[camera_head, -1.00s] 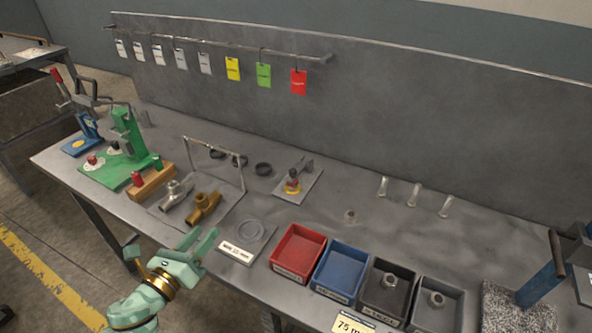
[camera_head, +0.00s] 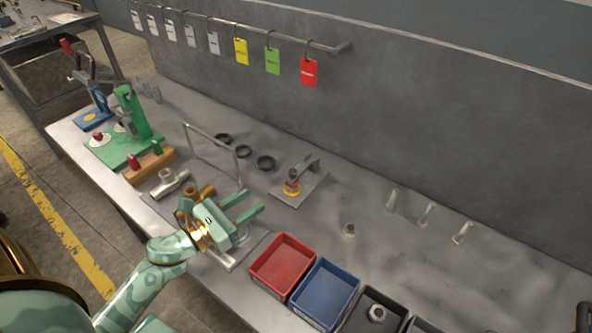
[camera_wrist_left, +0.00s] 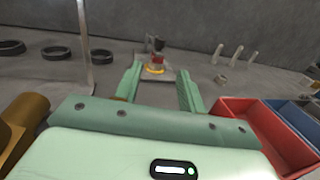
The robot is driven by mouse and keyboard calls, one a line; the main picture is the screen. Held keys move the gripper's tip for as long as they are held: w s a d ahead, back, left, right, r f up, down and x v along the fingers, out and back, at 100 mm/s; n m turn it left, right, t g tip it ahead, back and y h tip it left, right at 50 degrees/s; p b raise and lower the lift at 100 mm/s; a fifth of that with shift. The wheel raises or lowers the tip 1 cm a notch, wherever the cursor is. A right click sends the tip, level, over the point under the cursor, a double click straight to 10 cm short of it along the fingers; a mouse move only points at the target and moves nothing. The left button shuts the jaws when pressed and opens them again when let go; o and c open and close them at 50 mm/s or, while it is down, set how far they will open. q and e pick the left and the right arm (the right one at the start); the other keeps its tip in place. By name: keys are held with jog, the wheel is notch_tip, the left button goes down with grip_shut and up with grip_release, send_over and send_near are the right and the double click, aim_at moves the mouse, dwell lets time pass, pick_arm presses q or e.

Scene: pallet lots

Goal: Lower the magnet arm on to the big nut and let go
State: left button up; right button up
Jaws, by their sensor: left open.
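A small stand with a grey plate (camera_head: 311,187), a grey arm (camera_head: 306,164) and a red and yellow part (camera_head: 292,184) stands mid-bench; it looks like the magnet arm. It also shows in the wrist view as a red and yellow part (camera_wrist_left: 156,65) between my fingers. A lone nut (camera_head: 349,230) lies on the bench to its right, also in the wrist view (camera_wrist_left: 220,79); I cannot tell if it is the big nut. My left gripper (camera_head: 254,200) is open and empty, short of the stand and apart from it. My right gripper is not in view.
A red bin (camera_head: 283,264), a blue bin (camera_head: 325,291) and a black bin (camera_head: 372,312) line the front edge. A metal wire frame (camera_head: 212,154) and black rings (camera_head: 265,162) stand to the left. Brass and steel pipe fittings lie beside my left wrist. Bench right of the stand is mostly clear.

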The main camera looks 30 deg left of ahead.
aim_at(293, 170)
pick_arm(q)
jog(key=x, duration=1.4)
jog(key=shift+w+d, duration=0.1)
jog(key=shift+w, duration=0.05)
grip_shut()
